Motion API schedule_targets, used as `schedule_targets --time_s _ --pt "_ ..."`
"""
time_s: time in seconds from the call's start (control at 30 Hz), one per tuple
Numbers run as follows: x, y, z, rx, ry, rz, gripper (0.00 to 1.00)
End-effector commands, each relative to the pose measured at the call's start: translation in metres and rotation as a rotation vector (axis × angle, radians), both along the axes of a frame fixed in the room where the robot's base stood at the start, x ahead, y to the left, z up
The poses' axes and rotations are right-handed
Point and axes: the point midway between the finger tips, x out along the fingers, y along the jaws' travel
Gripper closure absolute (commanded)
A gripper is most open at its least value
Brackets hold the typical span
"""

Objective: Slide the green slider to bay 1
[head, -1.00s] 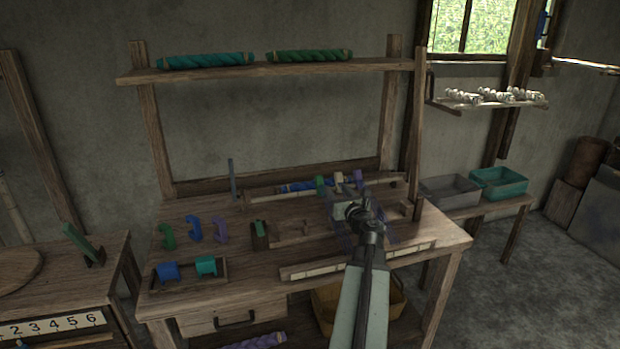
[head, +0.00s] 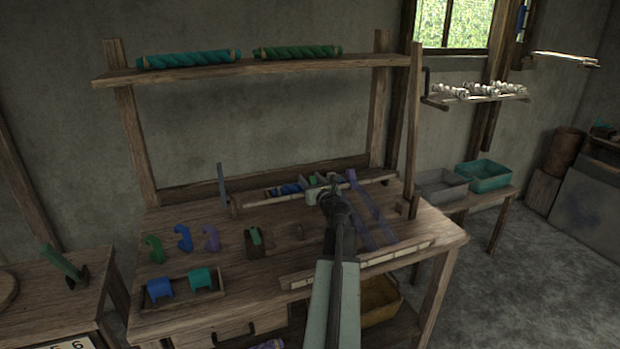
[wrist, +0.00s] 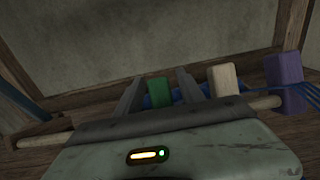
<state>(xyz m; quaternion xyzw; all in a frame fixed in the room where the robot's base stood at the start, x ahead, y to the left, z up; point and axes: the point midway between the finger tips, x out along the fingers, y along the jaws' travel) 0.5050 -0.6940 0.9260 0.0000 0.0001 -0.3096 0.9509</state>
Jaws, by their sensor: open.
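The green slider (wrist: 158,92) is an upright block by the wooden rod (wrist: 264,103) in the wrist view. A cream slider (wrist: 222,80) and a purple slider (wrist: 285,82) stand to its right. My gripper (wrist: 160,80) is open, its two grey fingers on either side of the green slider with gaps showing; I cannot tell how deep they reach. My gripper partly hides the rod there. I cannot read any bay marks.
Blue yarn (head: 284,189) lies by the rod to the left. A thin grey upright post (head: 222,185) stands at its left end. Coloured hooks (head: 183,238) and a tray (head: 180,300) with blue and teal pieces are on the front left of the bench.

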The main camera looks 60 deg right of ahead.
Motion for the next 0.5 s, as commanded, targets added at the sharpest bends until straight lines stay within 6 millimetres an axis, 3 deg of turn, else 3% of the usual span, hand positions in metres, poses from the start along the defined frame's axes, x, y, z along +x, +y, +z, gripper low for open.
schedule_targets --time_s 0.1,0.33,0.37,0.5 --pt "0.0139 -0.0113 0.0000 0.000 0.000 0.000 0.55" --pt "0.0146 -0.0117 0.0000 0.000 0.000 -0.001 0.55" --pt "0.0146 -0.0116 0.0000 0.000 0.000 -0.001 0.57" --pt "0.0142 -0.0117 0.0000 0.000 0.000 -0.002 0.96"
